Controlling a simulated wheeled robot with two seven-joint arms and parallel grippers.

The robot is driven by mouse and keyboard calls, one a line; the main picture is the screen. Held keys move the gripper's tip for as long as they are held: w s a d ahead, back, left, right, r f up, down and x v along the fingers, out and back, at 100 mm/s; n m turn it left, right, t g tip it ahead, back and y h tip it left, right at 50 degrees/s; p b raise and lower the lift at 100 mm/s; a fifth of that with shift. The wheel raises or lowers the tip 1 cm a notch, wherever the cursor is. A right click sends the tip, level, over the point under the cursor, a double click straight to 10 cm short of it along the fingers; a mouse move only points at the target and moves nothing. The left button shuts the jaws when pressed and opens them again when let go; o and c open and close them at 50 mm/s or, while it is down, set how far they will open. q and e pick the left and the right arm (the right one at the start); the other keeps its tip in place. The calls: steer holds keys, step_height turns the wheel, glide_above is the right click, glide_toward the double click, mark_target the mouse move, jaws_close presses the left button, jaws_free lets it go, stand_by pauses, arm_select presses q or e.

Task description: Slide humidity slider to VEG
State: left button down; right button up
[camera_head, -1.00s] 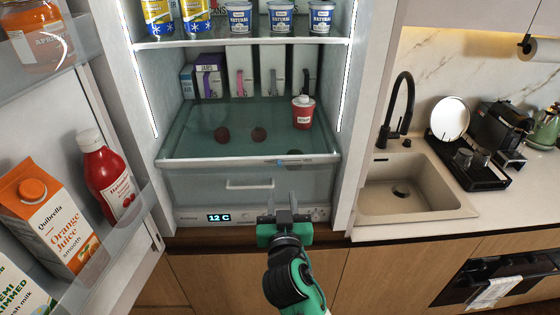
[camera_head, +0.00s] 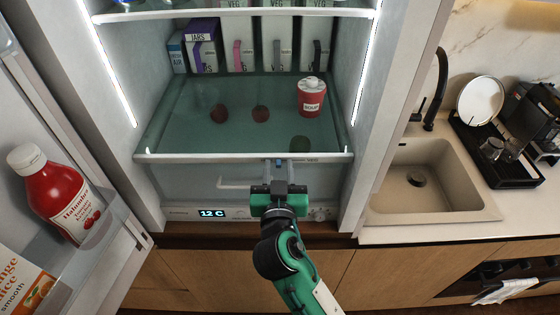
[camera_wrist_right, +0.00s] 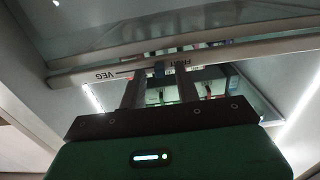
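The humidity slider strip runs along the front edge of the glass shelf (camera_head: 225,158) in the fridge. In the right wrist view the VEG mark (camera_wrist_right: 90,77) is at the left and the FRUIT mark (camera_wrist_right: 185,60) is near the right finger. A small dark slider knob (camera_wrist_right: 159,69) shows between the fingertips, nearer FRUIT than VEG. My right gripper (camera_head: 279,168) is at the strip, with its fingers apart on either side of the knob; I cannot tell whether they touch it. In the head view the gripper hides the knob. My left gripper is not in view.
A clear drawer with a handle (camera_head: 235,184) is under the shelf, above a panel reading 12 C (camera_head: 212,213). A red cup (camera_head: 312,98) and dark round items stand on or below the glass. The fridge door with a red bottle (camera_head: 62,195) is at left, the sink (camera_head: 430,180) at right.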

mark_target(300, 159)
steer(key=shift+s, duration=0.15)
steer(key=shift+c, duration=0.4)
jaws_close()
steer(key=shift+d, duration=0.15)
steer(key=d, duration=0.4)
steer(key=shift+d, duration=0.3)
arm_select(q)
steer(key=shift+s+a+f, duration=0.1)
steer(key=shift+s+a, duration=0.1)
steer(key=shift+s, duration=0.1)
arm_select(e)
steer(key=shift+a, duration=0.15)
steer(key=shift+o, duration=0.4)
jaws_free()
steer(key=shift+d, duration=0.25)
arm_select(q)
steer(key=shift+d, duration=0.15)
arm_select(e)
steer(key=shift+a, duration=0.15)
